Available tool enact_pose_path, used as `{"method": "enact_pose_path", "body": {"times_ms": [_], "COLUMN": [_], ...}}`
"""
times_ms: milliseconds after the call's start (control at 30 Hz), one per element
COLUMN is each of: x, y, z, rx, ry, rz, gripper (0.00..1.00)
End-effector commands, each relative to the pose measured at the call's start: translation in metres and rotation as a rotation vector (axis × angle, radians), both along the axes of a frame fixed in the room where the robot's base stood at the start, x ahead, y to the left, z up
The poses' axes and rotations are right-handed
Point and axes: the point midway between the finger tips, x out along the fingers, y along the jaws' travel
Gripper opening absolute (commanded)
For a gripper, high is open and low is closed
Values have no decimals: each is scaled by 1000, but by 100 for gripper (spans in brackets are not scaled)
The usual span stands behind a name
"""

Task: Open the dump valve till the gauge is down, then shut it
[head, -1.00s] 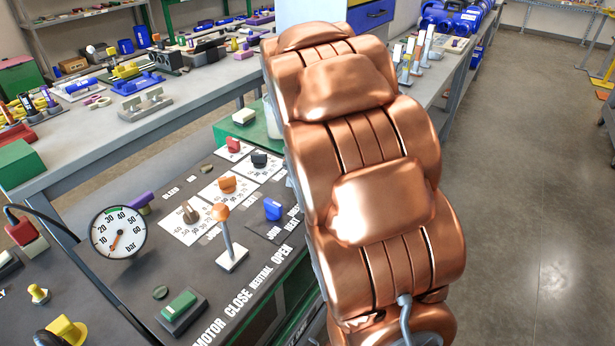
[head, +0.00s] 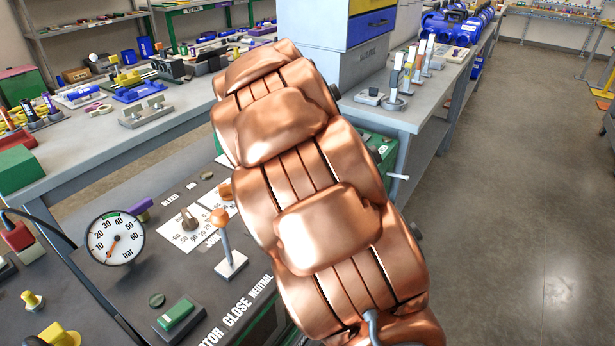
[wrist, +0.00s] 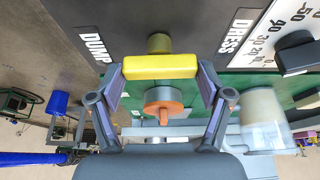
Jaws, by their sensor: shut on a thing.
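In the wrist view a yellow bar handle (wrist: 160,66) on a short olive-yellow stem stands at the panel's edge, beside the DUMP label (wrist: 95,45). My gripper (wrist: 160,76) has one finger at each end of this handle and is shut on it. The handle lies straight across the picture. In the head view the round pressure gauge (head: 128,243) faces me, and its red needle points down and left, below the 10 mark, near the low end. My copper-coloured arm hides the handle and my gripper in the head view.
The orange-topped lever (head: 226,247) stands on the panel close left of my arm. In the wrist view an orange-and-grey round part (wrist: 164,103) sits just below the handle, and a whitish cylinder (wrist: 264,120) is at right. Open floor (head: 520,200) lies right of the cart.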

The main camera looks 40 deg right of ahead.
Motion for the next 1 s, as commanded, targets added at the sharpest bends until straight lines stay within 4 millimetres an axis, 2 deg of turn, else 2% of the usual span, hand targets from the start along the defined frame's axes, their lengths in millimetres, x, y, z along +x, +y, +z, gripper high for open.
{"method": "enact_pose_path", "body": {"times_ms": [133,167,367,767,867,1000], "x": [0,0,0,0,-1,-3], "y": [0,0,0,1,5,13], "z": [0,0,0,4,13,36], "rx": [0,0,0,0,0,-4], "ry": [0,0,1,0,0,-7], "rz": [1,1,2,2,2,5], "gripper": [43,80,100,100,100,100]}}
